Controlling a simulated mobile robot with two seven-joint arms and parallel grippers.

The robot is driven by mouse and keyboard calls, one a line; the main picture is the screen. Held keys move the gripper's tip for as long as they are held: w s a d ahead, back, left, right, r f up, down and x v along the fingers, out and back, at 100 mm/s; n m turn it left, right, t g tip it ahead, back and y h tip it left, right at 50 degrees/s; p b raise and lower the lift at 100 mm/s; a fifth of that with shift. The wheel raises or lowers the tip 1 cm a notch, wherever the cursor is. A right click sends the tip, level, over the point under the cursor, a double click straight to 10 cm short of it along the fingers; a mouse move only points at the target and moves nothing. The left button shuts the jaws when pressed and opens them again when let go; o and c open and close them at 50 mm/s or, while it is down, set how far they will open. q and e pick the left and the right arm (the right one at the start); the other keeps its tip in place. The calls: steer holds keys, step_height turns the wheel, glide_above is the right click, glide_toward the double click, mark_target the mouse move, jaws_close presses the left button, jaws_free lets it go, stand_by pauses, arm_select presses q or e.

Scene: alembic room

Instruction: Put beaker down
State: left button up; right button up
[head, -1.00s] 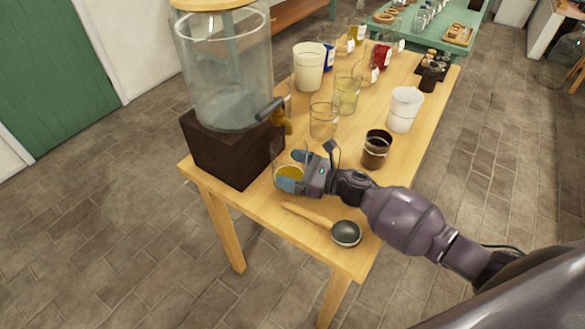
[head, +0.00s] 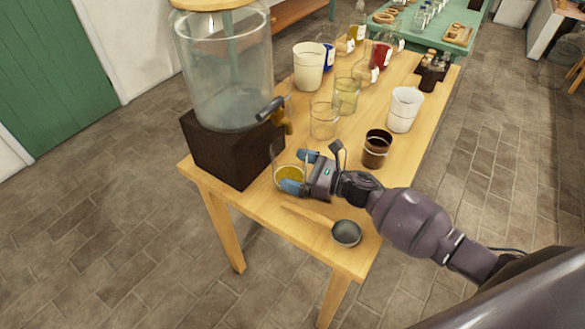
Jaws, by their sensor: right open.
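A clear glass beaker with yellow liquid (head: 287,175) stands on the wooden table (head: 250,205), at the foot of the large glass dispenser's dark block. My right gripper (head: 297,171) comes in from the right. Its blue-tipped fingers are open at the beaker's right side, and they hide part of its wall. I cannot tell whether a fingertip still touches the glass. My left gripper is not in view.
The glass dispenser (head: 225,80) with a tap stands on a dark block (head: 225,150). A ladle (head: 345,233) lies in front. An empty glass beaker (head: 324,121), a brown cup (head: 376,149) and a white beaker (head: 404,110) stand behind.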

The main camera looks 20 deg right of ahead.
steer(key=v, duration=1)
steer(key=shift+s+d+b, duration=0.25)
steer(key=shift+b, duration=0.1)
